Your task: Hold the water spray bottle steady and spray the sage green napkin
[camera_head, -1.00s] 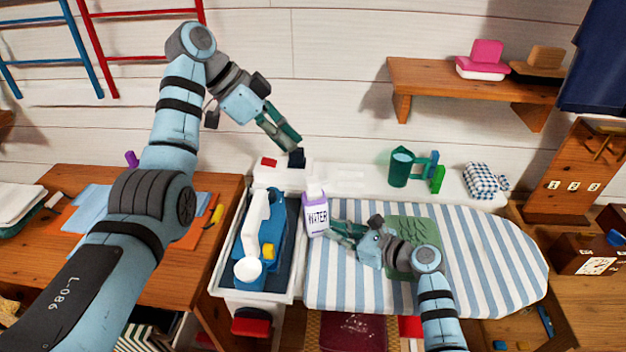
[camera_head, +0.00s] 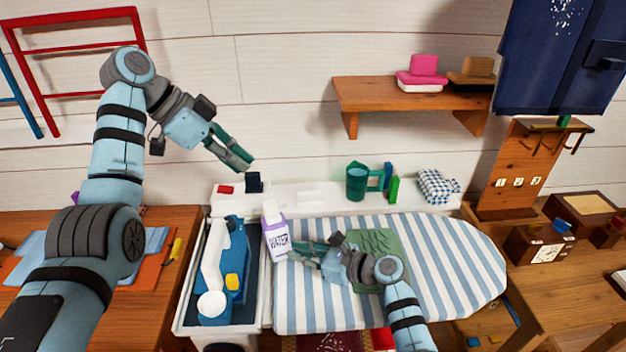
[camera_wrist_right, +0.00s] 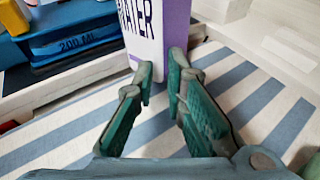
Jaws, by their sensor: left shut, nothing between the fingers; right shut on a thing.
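The white and purple bottle labelled WATER (camera_head: 276,238) stands upright at the left end of the striped ironing board; it also shows at the top of the right wrist view (camera_wrist_right: 158,35). The sage green napkin (camera_head: 385,243) lies flat on the board, partly hidden behind my right wrist. My left gripper (camera_head: 243,162) is shut and empty, in the air above the back ledge, up and left of the bottle.
A white tray (camera_head: 186,312) with a blue and white iron (camera_head: 236,255) is left of the board (camera_head: 450,240). A green watering can (camera_head: 356,181) and a checked cloth (camera_head: 437,187) sit on the back ledge. The board's right end is clear.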

